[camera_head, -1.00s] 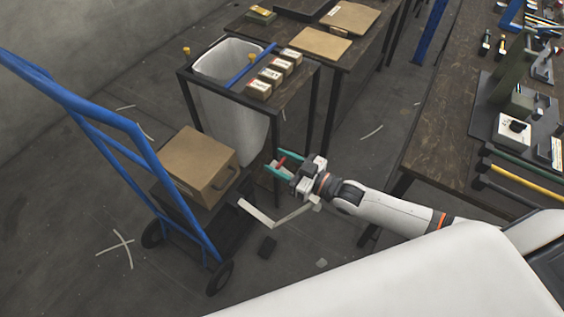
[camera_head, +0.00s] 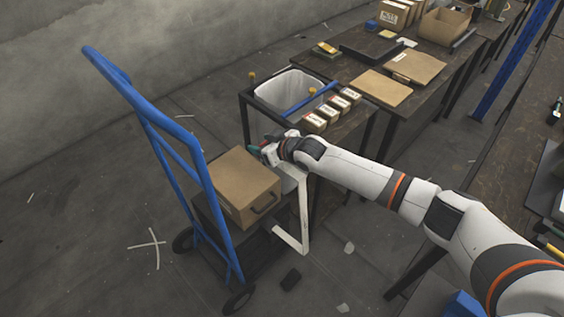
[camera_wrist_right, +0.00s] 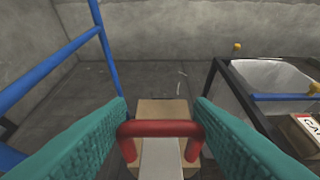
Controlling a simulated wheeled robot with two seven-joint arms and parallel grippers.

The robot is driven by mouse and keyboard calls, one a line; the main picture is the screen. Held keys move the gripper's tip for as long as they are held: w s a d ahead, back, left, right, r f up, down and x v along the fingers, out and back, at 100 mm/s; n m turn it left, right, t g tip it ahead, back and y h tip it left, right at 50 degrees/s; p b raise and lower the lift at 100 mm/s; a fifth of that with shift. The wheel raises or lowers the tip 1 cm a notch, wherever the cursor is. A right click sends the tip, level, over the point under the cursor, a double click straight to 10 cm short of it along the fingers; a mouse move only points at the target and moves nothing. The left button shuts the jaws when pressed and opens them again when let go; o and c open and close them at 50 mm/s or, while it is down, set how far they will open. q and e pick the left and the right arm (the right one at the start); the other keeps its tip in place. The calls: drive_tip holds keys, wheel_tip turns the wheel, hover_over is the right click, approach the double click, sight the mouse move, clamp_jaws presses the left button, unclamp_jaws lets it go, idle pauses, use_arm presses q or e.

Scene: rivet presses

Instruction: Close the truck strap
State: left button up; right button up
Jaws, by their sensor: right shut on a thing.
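The blue hand truck (camera_head: 200,177) stands at the left with a cardboard box (camera_head: 240,185) on it. A white strap (camera_head: 304,210) runs out from the truck's right side, bends, and rises to my right gripper (camera_head: 262,151). The gripper is at the box's far upper right edge. In the right wrist view, the teal fingers (camera_wrist_right: 160,130) are shut on the strap's red handle (camera_wrist_right: 160,128). The white strap also shows below the handle (camera_wrist_right: 161,155), with part of the box behind it (camera_wrist_right: 150,106). My left gripper is not in view.
A dark table (camera_head: 350,125) with a white bin (camera_head: 290,90), a blue bar and several small labelled boxes stands just behind my right gripper. Larger tables extend to the back right. Small dark and pale pieces lie on the floor right of the truck.

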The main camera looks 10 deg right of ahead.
drive_tip(key=shift+w+a+f+b, duration=0.2)
drive_tip(key=shift+w+a+b, duration=0.6)
drive_tip(key=shift+w, duration=0.15)
drive_tip(key=shift+w+a+f+b, duration=0.15)
drive_tip(key=shift+w+a+b, duration=0.55)
drive_tip(key=shift+w+a, duration=0.15)
drive_tip(key=o, duration=1)
drive_tip(key=shift+w, duration=0.1)
drive_tip(key=shift+o, duration=0.2)
drive_tip(key=shift+d+r, duration=0.1)
drive_tip(key=v, duration=1.2)
